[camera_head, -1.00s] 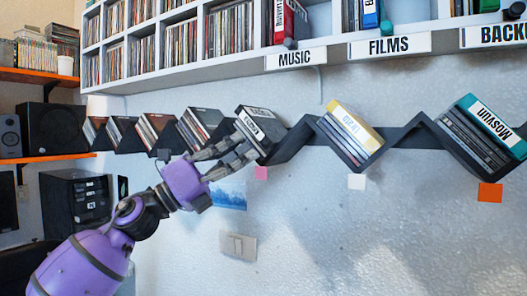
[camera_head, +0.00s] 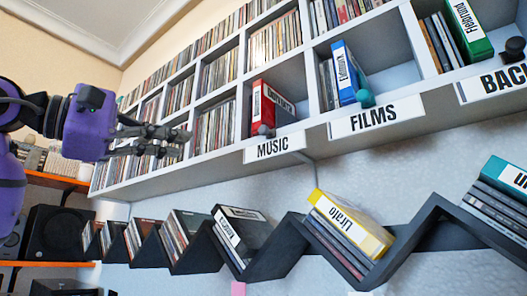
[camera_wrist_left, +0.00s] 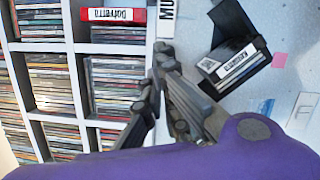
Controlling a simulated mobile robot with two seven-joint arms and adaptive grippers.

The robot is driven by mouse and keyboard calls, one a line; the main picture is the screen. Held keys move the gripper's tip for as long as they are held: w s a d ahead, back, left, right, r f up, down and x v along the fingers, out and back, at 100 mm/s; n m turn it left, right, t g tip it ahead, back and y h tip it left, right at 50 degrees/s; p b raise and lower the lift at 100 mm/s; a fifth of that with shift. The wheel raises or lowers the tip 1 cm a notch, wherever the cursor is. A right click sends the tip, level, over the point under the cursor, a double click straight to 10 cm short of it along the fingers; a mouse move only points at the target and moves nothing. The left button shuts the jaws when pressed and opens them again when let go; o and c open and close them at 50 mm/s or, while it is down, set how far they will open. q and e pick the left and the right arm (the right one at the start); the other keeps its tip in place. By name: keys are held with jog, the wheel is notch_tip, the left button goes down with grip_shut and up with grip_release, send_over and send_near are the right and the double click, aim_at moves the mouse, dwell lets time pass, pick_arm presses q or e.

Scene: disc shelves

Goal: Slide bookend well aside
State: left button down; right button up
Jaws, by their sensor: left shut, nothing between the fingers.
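No bookend is plainly recognisable. Small rounded knobs stand at the upper shelf's front edge: a grey knob (camera_head: 265,130) by the red box (camera_head: 272,104) above MUSIC, a teal knob (camera_head: 365,98) by the blue box (camera_head: 345,73) above FILMS, and a black knob (camera_head: 515,47) at the far right. My left gripper (camera_head: 184,143) is shut and empty, in front of the disc cubbies left of the red box and apart from the grey knob. In the left wrist view, its fingers (camera_wrist_left: 162,62) are between the cubbies and a black box (camera_wrist_left: 228,62). My right gripper is out of view.
Below, a black zigzag shelf (camera_head: 285,250) holds tilted discs, a black box and a yellow box (camera_head: 352,222). The white upper shelf's label edge (camera_head: 317,134) juts out. Speakers (camera_head: 52,232) stand at lower left. Bare wall lies between the shelves.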

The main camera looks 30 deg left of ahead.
pick_arm(q)
jog(key=w+d+p, duration=0.1)
jog(key=w+d, duration=0.1)
jog(key=w, duration=0.1)
jog(key=w+d+r+p, duration=0.1)
jog(key=w+d+p, duration=0.1)
jog(key=w, duration=0.1)
jog(key=w+d+p, duration=0.1)
jog(key=w+d, duration=0.1)
jog(key=w, duration=0.1)
jog(key=shift+d+r, duration=0.1)
jog(key=shift+r, duration=0.3)
jog(key=shift+d, duration=0.3)
jog(key=shift+w+p, duration=0.1)
jog(key=shift+p, duration=0.2)
